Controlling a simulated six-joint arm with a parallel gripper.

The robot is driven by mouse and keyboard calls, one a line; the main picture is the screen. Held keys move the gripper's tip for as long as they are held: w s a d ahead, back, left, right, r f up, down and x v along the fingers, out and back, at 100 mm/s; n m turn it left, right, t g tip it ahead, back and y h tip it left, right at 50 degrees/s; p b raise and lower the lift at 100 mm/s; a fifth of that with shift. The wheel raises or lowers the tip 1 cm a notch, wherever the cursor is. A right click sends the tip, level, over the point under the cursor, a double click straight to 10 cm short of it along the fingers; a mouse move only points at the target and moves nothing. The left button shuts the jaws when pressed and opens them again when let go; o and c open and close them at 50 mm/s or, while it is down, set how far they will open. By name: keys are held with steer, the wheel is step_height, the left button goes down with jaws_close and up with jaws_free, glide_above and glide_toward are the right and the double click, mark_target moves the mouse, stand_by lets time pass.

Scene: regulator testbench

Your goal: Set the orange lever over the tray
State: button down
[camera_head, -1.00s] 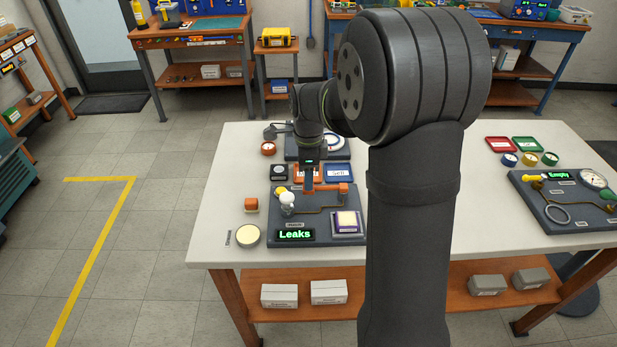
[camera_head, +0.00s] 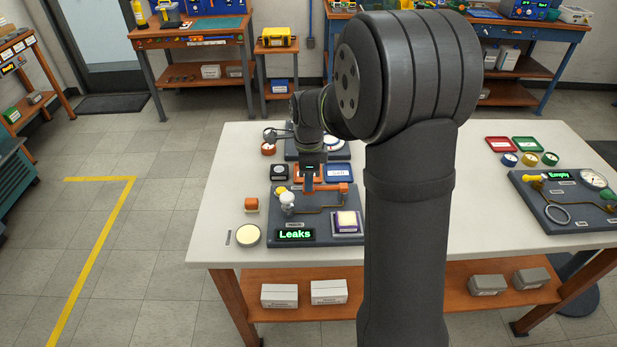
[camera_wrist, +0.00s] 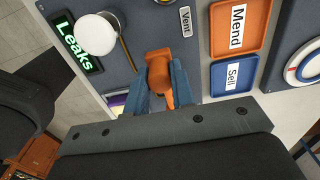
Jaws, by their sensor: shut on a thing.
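The orange lever (camera_head: 331,188) is on the grey board marked Leaks (camera_head: 275,213). In the wrist view the lever (camera_wrist: 159,72) lies between the two blue fingers of my gripper (camera_wrist: 164,98), which are shut on it. My gripper (camera_head: 308,186) points down at the lever's left part in the head view. An orange tray marked Mend (camera_wrist: 240,43) and a blue tray marked Sell (camera_wrist: 233,91) lie beside the board. In the head view the blue tray (camera_head: 339,172) is behind the lever, and the orange tray is partly hidden by my gripper.
A white ball-shaped part (camera_head: 287,199) stands on the board left of my gripper. A purple-framed pad (camera_head: 347,222) is at the board's front right.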

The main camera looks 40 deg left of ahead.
steer(key=shift+s+d+n, duration=0.65)
steer(key=shift+d+n, duration=0.2)
steer(key=shift+n, duration=0.35)
steer(key=d+n, duration=0.1)
steer(key=s+d+n, duration=0.1)
steer(key=shift+n, duration=0.4)
steer(key=shift+s+d+n, duration=0.15)
steer(key=shift+d+n, duration=0.6)
steer(key=shift+n, duration=0.15)
steer(key=d+n, duration=0.2)
steer(key=shift+n, duration=0.4)
steer(key=d+n, duration=0.2)
steer(key=shift+w+d+n, duration=0.15)
steer(key=shift+w+n, duration=0.05)
steer(key=shift+n, duration=0.1)
steer(key=shift+w+d+n, duration=0.3)
steer(key=shift+d+n, duration=0.35)
steer(key=shift+n, duration=0.25)
steer(key=shift+w+d+n, duration=0.45)
steer(key=shift+d+n, duration=0.15)
steer(key=shift+n, duration=0.3)
steer(key=shift+w+d+n, duration=0.4)
steer(key=shift+d+n, duration=0.15)
steer(key=shift+n, duration=0.35)
